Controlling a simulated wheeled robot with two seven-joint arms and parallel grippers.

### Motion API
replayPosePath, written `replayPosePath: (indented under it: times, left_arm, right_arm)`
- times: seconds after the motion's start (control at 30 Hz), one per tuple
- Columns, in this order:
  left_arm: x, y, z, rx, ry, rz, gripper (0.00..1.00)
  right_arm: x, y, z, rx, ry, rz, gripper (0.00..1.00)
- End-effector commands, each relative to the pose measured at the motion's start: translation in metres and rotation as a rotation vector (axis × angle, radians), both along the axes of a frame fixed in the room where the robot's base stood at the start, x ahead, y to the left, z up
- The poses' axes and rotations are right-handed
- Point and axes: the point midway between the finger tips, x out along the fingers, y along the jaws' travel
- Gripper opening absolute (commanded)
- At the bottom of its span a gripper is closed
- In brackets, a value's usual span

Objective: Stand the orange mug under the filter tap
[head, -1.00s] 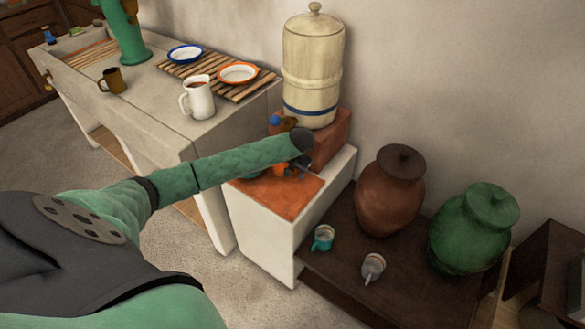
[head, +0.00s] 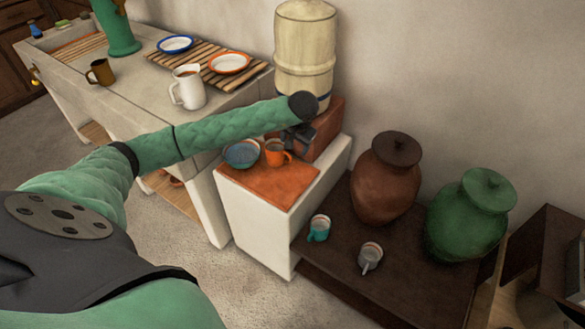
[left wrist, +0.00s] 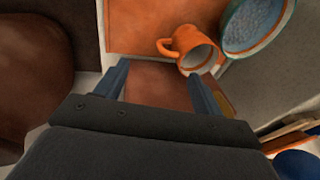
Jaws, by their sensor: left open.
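The orange mug (head: 276,153) stands upright on the terracotta top (head: 270,187) of the white stand, beside a blue bowl. The cream water filter (head: 304,50) stands on a brick-red block (head: 328,128) behind it. My left forearm covers the filter's tap in the head view, so I cannot tell how the mug lines up with it. My left gripper (head: 299,137) is beside the mug, close to the block. In the left wrist view the gripper (left wrist: 165,72) is open and empty, and the mug (left wrist: 194,50) lies beyond the fingertips, nearer the right finger. My right gripper is out of view.
The blue bowl (head: 241,154) sits close left of the mug. A teal mug (head: 319,228) and a grey mug (head: 370,256) stand on the dark low shelf (head: 345,275) with brown (head: 386,180) and green jars (head: 468,217). The terracotta top's front is clear.

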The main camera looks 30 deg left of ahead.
Motion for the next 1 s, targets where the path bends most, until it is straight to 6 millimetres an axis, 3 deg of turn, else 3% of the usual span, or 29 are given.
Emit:
replayPosePath:
  times: [0.17, 0.33, 0.5, 0.6, 0.77, 0.9, 1.0]
  left_arm:
    - [-0.017, -0.084, -0.028, -0.301, -0.025, 0.048, 0.68]
    - [-0.050, -0.202, -0.032, -0.776, 0.004, 0.214, 0.68]
    - [-0.082, -0.296, 0.002, -1.264, 0.130, 0.487, 0.68]
    - [-0.097, -0.333, 0.034, -1.533, 0.249, 0.686, 0.68]
    - [-0.108, -0.359, 0.085, -1.920, 0.508, 1.059, 0.68]
    - [-0.107, -0.351, 0.118, -2.199, 0.795, 1.430, 0.68]
    - [-0.105, -0.332, 0.128, -2.358, 1.032, 1.716, 0.68]
  right_arm:
    - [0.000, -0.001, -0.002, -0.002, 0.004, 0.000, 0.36]
    - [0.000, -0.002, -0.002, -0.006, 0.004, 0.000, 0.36]
    - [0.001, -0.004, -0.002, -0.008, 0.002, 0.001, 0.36]
    - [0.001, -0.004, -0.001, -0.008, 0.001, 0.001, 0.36]
    - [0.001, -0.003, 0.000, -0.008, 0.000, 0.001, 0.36]
    - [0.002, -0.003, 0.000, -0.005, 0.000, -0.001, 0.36]
    - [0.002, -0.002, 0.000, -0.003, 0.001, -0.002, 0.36]
